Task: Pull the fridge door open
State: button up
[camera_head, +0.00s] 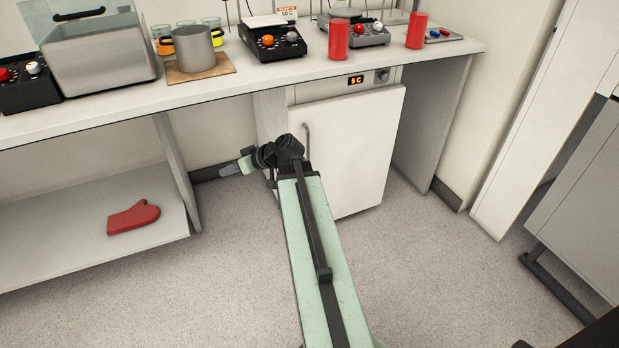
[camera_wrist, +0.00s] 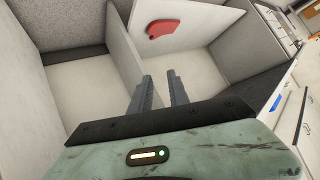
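The white fridge door (camera_head: 355,150) is under the counter in the head view and looks shut or nearly shut. Its vertical grey handle (camera_head: 307,141) is on the door's left side, with its lower end partly hidden by my arm. My gripper (camera_head: 229,170) is left of the handle and points left, away from it. In the wrist view my gripper (camera_wrist: 160,82) has its two dark fingers apart, with nothing between them. The fridge handle is not seen in the wrist view.
The counter (camera_head: 215,88) above holds a grey pot (camera_head: 193,48), red cylinders (camera_head: 338,40) and several devices. A divider panel (camera_head: 176,165) and a low shelf (camera_head: 85,225) with a red mitt (camera_head: 133,217) are at left. The floor (camera_head: 430,260) before the fridge is clear.

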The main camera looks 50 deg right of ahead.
jog(key=s+d+f+m+t+h+b, duration=0.1)
jog(key=s+d+f+t+h+b, duration=0.2)
jog(key=d+b, duration=0.5)
jog(key=s+d+f+m+t+h+b, duration=0.15)
jog(key=d+f+b, duration=0.25)
jog(key=d, duration=0.8)
jog(key=t+h+b, duration=0.3)
jog(key=h+b, duration=0.1)
send_near(308, 149)
jog(key=w+d, duration=0.1)
jog(key=w, duration=0.1)
jog(key=shift+m+g, duration=0.25)
jog(key=shift+m, duration=0.2)
jog(key=w, duration=0.2)
jog(key=w+d, duration=0.1)
jog(key=w, duration=0.5)
jog(key=shift+d+r, duration=0.1)
jog(key=shift+d, duration=0.1)
jog(key=shift+c, duration=0.3)
grip_shut()
